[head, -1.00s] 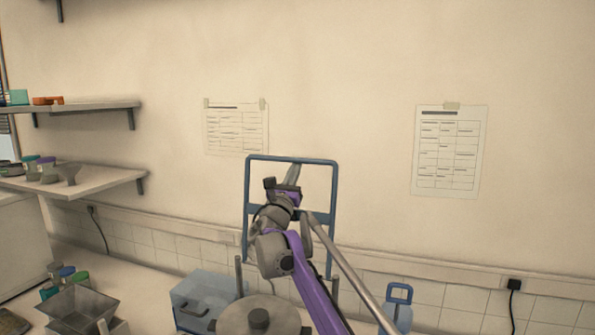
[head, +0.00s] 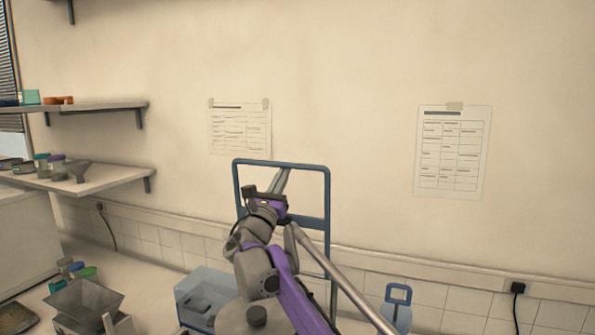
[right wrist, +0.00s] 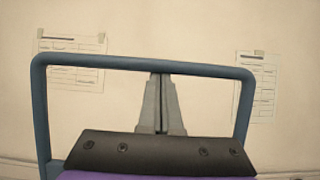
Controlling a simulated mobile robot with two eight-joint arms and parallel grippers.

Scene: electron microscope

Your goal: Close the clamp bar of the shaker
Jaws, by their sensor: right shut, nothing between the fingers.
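The shaker's clamp bar is a blue rectangular frame (head: 327,200) standing steeply raised behind the round grey lid (head: 235,318) in the head view. My right gripper (head: 283,180) is in front of or within the frame, its fingertips at the top crossbar. In the right wrist view the bar (right wrist: 95,62) spans the picture, and the shut, empty fingers (right wrist: 160,78) point up to its underside near the middle. Whether they touch it I cannot tell. My right arm hides part of the frame and lid. My left gripper is not in view.
A grey hopper (head: 85,300) and small jars (head: 75,270) are farther left. A blue-handled item (head: 398,300) stands at the right. Shelves (head: 95,180) hang at the left.

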